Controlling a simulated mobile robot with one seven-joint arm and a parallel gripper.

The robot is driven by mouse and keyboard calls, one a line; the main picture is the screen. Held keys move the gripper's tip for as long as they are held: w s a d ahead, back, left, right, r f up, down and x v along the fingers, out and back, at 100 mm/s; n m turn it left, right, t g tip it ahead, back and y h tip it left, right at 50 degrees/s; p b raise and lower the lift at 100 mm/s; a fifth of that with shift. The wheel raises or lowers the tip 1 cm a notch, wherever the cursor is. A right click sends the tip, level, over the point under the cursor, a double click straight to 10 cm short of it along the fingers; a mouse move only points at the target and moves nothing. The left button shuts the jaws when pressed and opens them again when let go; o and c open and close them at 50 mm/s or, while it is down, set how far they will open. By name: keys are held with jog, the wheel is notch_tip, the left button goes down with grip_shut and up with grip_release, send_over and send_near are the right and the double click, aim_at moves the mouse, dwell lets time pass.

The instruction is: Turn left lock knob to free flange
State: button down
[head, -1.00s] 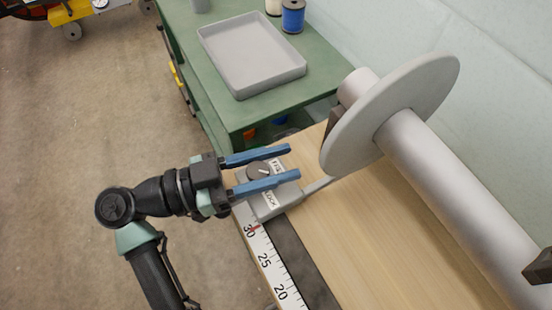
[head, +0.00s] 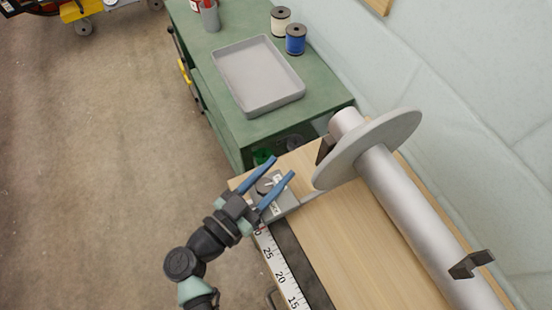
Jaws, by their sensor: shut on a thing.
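The grey disc-shaped flange (head: 372,146) stands on the silver beam (head: 405,205) above the wooden bench. The left lock knob (head: 265,186) is a small dark round knob on a grey lock block (head: 289,207) at the bench's left end. A thin grey arm runs from the block toward the flange. My gripper (head: 284,166) has its two long blue fingers on either side of the knob, shut on it, with the tips reaching past it. The fingers partly hide the knob and the block's labels.
A measuring scale (head: 279,275) runs along the bench's front edge. Behind stands a green cart (head: 237,140) with a grey tray (head: 223,80), a blue spool (head: 296,39) and a cream spool (head: 281,21). A dark bracket (head: 471,264) sits by the beam.

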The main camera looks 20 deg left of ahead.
jog(key=shift+a+r+n+y+p, duration=0.1)
jog(key=shift+a+n+y+p, duration=0.05)
jog(key=shift+n+y+p, duration=0.45)
jog(key=shift+a+y, duration=0.1)
jog(key=shift+y, duration=0.2)
jog(key=shift+c, duration=2.2)
grip_release()
jog(key=shift+w, duration=0.1)
jog(key=s+a, duration=0.2)
jog(key=s, duration=1)
jog(key=shift+s+a, duration=0.2)
jog(key=shift+s, duration=0.2)
